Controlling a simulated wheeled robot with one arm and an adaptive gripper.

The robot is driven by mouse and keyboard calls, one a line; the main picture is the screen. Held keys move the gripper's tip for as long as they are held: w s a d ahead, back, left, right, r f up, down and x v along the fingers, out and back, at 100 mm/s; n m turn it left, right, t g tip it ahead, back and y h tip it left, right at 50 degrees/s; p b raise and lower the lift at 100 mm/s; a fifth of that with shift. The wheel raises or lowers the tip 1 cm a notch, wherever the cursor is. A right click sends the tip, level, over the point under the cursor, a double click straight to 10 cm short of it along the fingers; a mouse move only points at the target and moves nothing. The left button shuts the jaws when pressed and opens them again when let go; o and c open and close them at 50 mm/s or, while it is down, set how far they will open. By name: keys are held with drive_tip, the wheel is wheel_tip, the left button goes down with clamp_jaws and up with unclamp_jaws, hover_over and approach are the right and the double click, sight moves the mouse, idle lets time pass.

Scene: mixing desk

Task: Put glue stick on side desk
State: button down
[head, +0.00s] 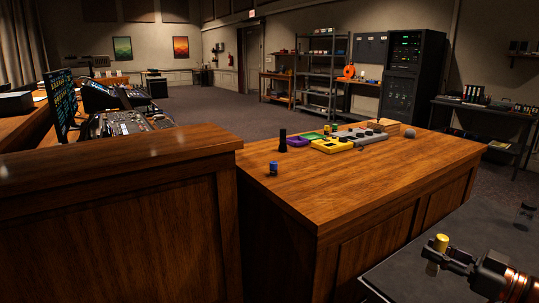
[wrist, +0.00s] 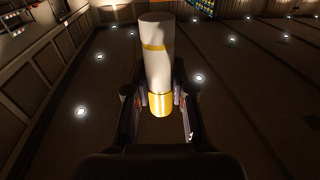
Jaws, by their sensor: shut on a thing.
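The glue stick is a white cylinder with a yellow end and a yellow band. In the wrist view the glue stick (wrist: 157,60) stands between the two fingers of my gripper (wrist: 160,105), which is shut on it. In the head view my gripper (head: 438,257) is at the lower right, with the glue stick's yellow end (head: 441,242) showing on top. It is held clear of the wooden desk (head: 345,187), to the right of its front corner. I take this desk for the side desk; the frames do not label it.
On the desk are a blue-topped cylinder (head: 273,168), a black cylinder (head: 283,141), a purple box (head: 298,141), a yellow box (head: 332,146), a grey box (head: 362,136) and a grey ball (head: 409,133). Its front and right top is bare. A dark surface (head: 400,268) lies below my gripper.

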drive_tip(key=w+a+f+n+g+y, duration=0.2)
drive_tip(key=w+a+f, duration=0.35)
drive_tip(key=w, duration=0.35)
drive_tip(key=w+a+f+n+g+y, duration=0.1)
drive_tip(key=w+a+f+g, duration=0.1)
drive_tip(key=w+a+f, duration=0.5)
drive_tip(key=shift+t, duration=0.3)
drive_tip(key=shift+w+a+r, duration=0.15)
drive_tip(key=shift+w+a, duration=0.05)
drive_tip(key=shift+a, duration=0.65)
drive_tip(key=shift+w+a+r, duration=0.2)
drive_tip(key=shift+w+a, duration=0.05)
drive_tip(key=shift+a, duration=0.65)
drive_tip(key=shift+w+a+r, duration=0.15)
drive_tip(key=shift+w+a, duration=0.05)
drive_tip(key=shift+a, duration=0.65)
